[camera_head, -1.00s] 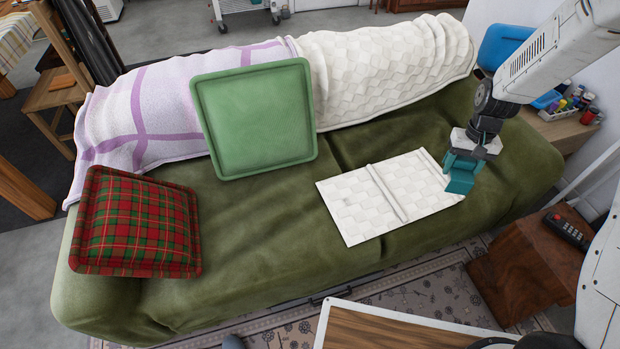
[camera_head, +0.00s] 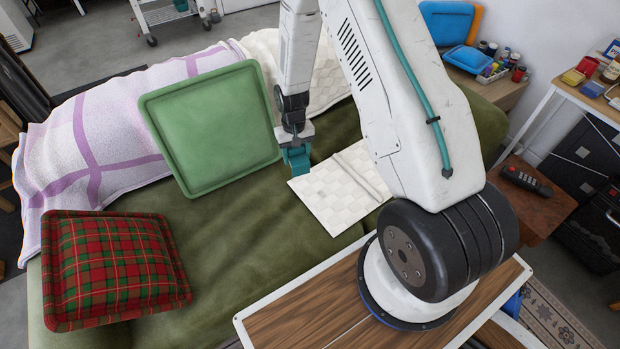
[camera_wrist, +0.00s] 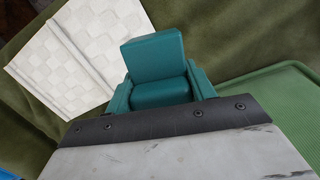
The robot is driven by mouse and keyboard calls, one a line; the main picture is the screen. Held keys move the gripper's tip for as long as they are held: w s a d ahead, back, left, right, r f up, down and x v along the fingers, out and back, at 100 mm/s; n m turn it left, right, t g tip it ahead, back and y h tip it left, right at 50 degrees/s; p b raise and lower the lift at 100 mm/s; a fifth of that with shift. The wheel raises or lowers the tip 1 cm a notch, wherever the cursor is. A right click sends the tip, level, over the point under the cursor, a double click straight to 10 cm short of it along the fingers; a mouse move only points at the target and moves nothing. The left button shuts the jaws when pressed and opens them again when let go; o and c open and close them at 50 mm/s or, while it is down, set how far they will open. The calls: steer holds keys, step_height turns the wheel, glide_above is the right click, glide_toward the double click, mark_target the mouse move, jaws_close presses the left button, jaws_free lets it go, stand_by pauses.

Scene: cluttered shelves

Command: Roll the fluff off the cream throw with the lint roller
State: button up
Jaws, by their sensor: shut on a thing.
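A cream checkered throw (camera_head: 326,198) lies folded flat on the green sofa seat, with raised ridges across it. It also shows at the left in the wrist view (camera_wrist: 65,62). My gripper (camera_head: 297,158) is low over the seat, close to the throw's upper left corner. No fluff can be made out on the throw.
A green cushion (camera_head: 208,130) leans just left of my gripper; its edge shows in the wrist view (camera_wrist: 275,95). A red plaid cushion (camera_head: 115,268) sits farther left. Cream checkered and lilac-striped (camera_head: 85,155) covers drape the backrest.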

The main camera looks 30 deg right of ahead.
steer(key=shift+s+d+f+m, duration=0.35)
steer(key=shift+s+d+f, duration=0.45)
steer(key=shift+f, duration=2)
steer(key=shift+s+d+f+m, duration=0.4)
steer(key=shift+s+d+f, duration=0.4)
steer(key=shift+f, duration=1.95)
steer(key=shift+s+d+f+m, duration=0.35)
steer(key=shift+s+d+f, duration=0.45)
steer(key=shift+f, duration=2)
steer(key=shift+f, duration=0.6)
steer(key=shift+d+r, duration=0.1)
steer(key=shift+d, duration=0.95)
steer(key=shift+w+d+f, duration=0.1)
steer(key=shift+d+f, duration=0.15)
steer(key=shift+d, duration=0.65)
steer(key=shift+a, duration=0.1)
steer(key=shift+c, duration=0.4)
steer(key=shift+a+r, duration=0.2)
steer(key=shift+a, duration=1.75)
